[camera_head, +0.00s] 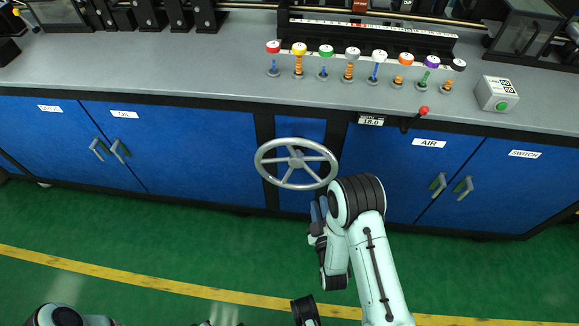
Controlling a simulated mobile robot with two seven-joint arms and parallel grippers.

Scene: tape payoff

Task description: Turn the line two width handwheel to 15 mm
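A silver spoked handwheel (297,161) is mounted on the front of the blue cabinet, at the middle of the head view. A small display (371,121) sits on the counter edge to its upper right and seems to read 16.0. My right gripper (318,212) is just below the wheel's lower right rim, partly hidden by my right arm. I cannot tell whether it touches the rim or whether its fingers are open. Only a piece of my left arm shows at the bottom left; its gripper is out of view.
A red-knobbed lever (422,112) sticks out right of the display. Several coloured knobs on stems stand on the grey counter (150,68), with a green-button box (497,94) at right. Cabinet door handles (438,184) protrude. The green floor (150,240) in front is clear.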

